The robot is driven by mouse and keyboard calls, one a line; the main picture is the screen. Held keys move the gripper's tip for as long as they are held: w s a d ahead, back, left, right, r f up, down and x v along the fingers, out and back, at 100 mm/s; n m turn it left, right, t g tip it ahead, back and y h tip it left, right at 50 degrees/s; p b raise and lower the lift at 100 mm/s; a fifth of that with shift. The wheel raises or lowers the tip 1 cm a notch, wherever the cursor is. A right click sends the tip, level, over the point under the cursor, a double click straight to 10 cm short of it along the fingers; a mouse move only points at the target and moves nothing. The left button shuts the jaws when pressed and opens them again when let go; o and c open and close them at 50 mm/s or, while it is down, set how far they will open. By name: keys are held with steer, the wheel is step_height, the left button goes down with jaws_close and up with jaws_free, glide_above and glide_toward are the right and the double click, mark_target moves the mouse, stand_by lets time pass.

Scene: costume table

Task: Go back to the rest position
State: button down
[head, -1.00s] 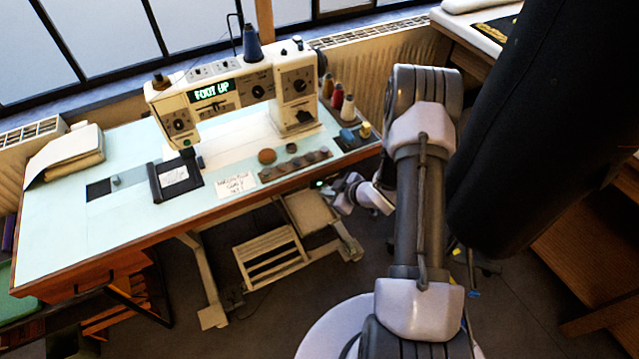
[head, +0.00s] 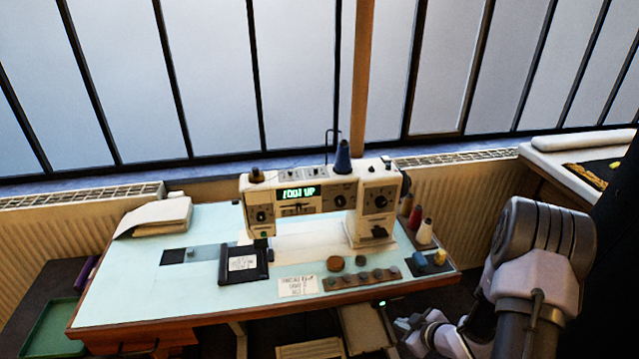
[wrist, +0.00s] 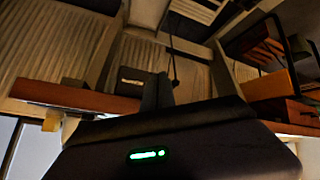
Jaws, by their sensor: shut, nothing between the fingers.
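My gripper (wrist: 158,92) shows in the wrist view as two dark fingers close together, shut, with nothing seen between them. Its dark body with a green light fills the bottom of that view. In the head view, my arm comes in at the lower right. Its pale wrist is low, by the front right corner of the sewing table (head: 150,306). The fingers are hard to make out in the head view. The wrist view looks upside down, with the table's wooden edge (wrist: 75,97) on the left.
A sewing machine (head: 300,205) reading "FOOT UP" stands on the table. Thread cones (head: 424,231), a row of buttons (head: 362,278), a black frame (head: 243,263) and folded cloth (head: 160,216) lie around it. A radiator (head: 480,200) and windows are behind. A green tray (head: 55,328) is lower left.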

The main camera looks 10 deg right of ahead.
step_height(320, 180, up, 15)
steer(key=w+d+m+h, duration=0.2)
steer(key=m+h, duration=0.1)
steer(key=h, duration=0.1)
steer(key=s+a+r+m+g, duration=0.1)
steer(key=s+a+r+m, duration=0.15)
steer(key=r, duration=0.45)
steer(key=s+a+r+m+g, duration=0.1)
steer(key=s+a+r+m, duration=0.1)
steer(key=s+a+r, duration=0.3)
steer(key=s+a+r+m+y, duration=0.2)
steer(key=s+a+r, duration=0.2)
steer(key=s+a, duration=0.3)
steer(key=s+a+r+m+y, duration=0.1)
steer(key=s+a+r+m, duration=0.1)
steer(key=s+a+r, duration=0.2)
steer(key=s+a, duration=0.3)
steer(key=s, duration=0.2)
steer(key=shift+a+r+g+y, duration=0.25)
steer(key=shift+g+y, duration=0.15)
steer(key=shift+w+r, duration=0.1)
steer(key=shift+w, duration=0.05)
